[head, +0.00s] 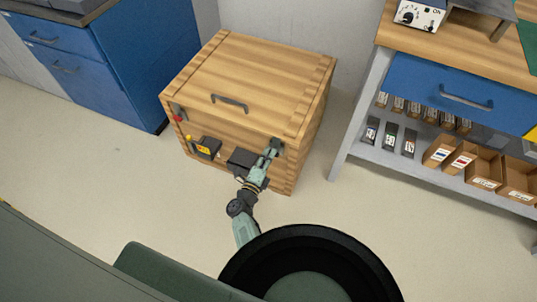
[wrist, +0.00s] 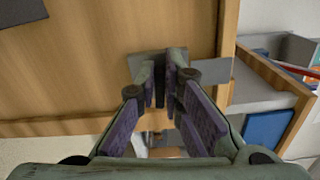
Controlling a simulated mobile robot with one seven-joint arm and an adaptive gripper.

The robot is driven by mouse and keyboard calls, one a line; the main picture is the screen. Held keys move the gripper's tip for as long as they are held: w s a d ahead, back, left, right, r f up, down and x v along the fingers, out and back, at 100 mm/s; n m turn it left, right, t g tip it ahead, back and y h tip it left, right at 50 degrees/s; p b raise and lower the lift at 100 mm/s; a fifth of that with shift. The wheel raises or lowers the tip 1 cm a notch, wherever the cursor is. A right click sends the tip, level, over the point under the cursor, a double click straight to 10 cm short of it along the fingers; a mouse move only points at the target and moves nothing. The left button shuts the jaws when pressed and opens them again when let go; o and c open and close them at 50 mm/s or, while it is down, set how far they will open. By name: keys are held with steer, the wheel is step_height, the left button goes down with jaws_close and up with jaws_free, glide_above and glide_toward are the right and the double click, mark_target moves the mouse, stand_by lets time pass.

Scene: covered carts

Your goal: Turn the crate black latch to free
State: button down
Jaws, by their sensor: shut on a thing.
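The wooden crate (head: 245,75) stands on the floor with its lid down and a dark handle (head: 229,103) on top. My gripper (head: 273,148) reaches the upper right of the crate's front face. In the wrist view my gripper (wrist: 161,83) has its fingertips close together around a narrow dark piece, the black latch (wrist: 160,88). The fingers hide most of the latch, so its exact angle is hard to tell. A grey metal plate (wrist: 207,71) shows beside the fingertips. A red-knobbed latch (head: 178,116) is at the crate's front left.
A dark box with a yellow label (head: 207,147) and another dark box (head: 241,160) are on the crate's front. A blue cabinet (head: 120,60) stands at the left. A workbench (head: 360,100) with shelved bins stands at the right.

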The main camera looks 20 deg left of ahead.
steer(key=shift+f+n, duration=0.1)
steer(key=shift+n, duration=0.3)
steer(key=c, duration=1.7)
jaws_free()
steer(key=s, duration=0.7)
steer(key=shift+s+a, duration=0.1)
steer(key=shift+s, duration=0.2)
